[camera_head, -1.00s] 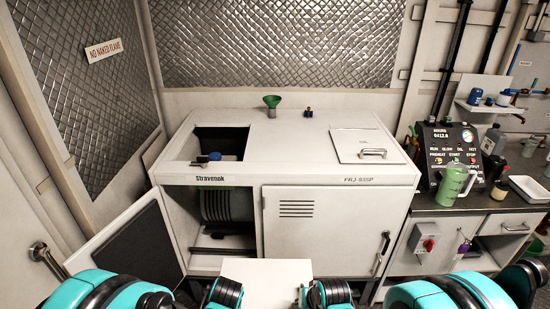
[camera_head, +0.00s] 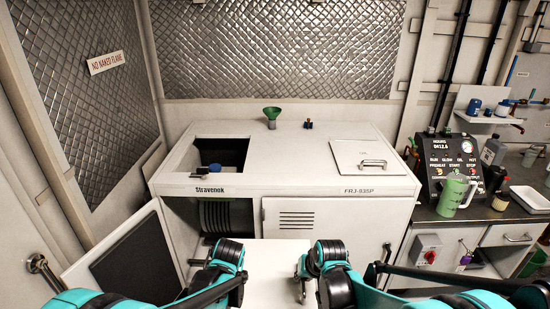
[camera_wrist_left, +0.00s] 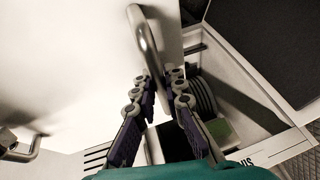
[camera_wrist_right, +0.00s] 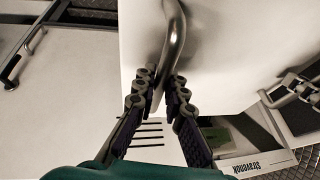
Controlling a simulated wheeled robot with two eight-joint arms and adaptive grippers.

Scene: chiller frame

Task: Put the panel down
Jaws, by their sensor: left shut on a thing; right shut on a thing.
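The panel (camera_head: 272,262) is a plain white plate at the bottom middle of the head view, in front of the white cabinet. My left gripper (camera_wrist_left: 160,88) is shut on a curved metal handle (camera_wrist_left: 147,38) on the panel. My right gripper (camera_wrist_right: 163,84) is shut on the panel's other metal handle (camera_wrist_right: 175,30). In the head view, my right gripper (camera_head: 304,277) is at the panel's right edge and my left gripper is at its left edge. The panel's lower part is cut off by the frame.
The cabinet (camera_head: 340,222) has an open left door (camera_head: 125,255), an open top hatch (camera_head: 220,155) and a shut lid (camera_head: 365,152). A green funnel (camera_head: 272,113) stands on top. A bench (camera_head: 470,215) at right holds a green jug (camera_head: 452,195) and a control box (camera_head: 445,165).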

